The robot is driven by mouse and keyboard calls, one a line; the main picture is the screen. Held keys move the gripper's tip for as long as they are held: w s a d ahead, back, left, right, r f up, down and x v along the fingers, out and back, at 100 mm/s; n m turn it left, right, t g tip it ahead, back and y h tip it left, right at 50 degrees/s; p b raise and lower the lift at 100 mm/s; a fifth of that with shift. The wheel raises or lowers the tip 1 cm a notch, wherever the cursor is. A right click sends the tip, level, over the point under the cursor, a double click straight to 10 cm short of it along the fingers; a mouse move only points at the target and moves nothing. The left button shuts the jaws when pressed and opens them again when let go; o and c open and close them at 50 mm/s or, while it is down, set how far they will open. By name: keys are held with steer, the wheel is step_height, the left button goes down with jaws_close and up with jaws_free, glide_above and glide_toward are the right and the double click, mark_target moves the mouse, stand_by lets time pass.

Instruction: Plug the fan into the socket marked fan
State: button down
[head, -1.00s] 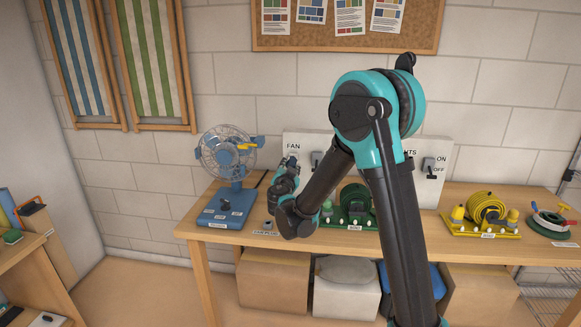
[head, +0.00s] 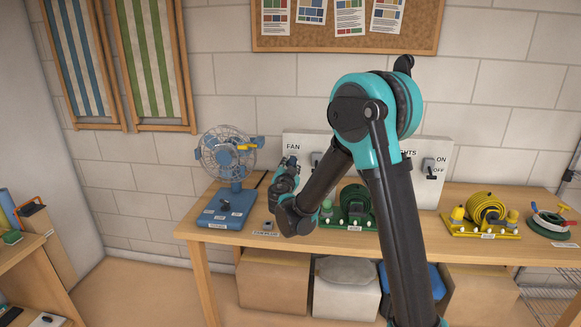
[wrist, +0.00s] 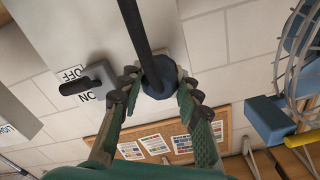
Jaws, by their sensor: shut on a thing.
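The blue desk fan (head: 227,205) stands on the left part of the workbench; part of it also shows at the right of the wrist view (wrist: 270,120). My gripper (wrist: 158,82) is shut on a round blue plug (wrist: 160,72) with a thick black cable. It is at the white panel (head: 360,150), just below the FAN label (head: 293,146). The fan socket is hidden behind the plug and my gripper. I cannot tell whether the plug is in the socket or just in front of it.
A black lever switch marked ON and OFF (wrist: 88,85) is beside my gripper on the panel. A green tray with a coil (head: 355,205) and a yellow hose reel (head: 487,207) stand on the bench (head: 400,222). A cork board (head: 345,28) hangs above.

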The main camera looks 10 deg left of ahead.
steer(key=shift+w, duration=0.9)
steer(key=c, duration=1)
jaws_free()
steer(key=shift+s, duration=0.1)
steer(key=s, duration=1.1)
steer(key=shift+s+a, duration=0.15)
steer(key=shift+s, duration=0.25)
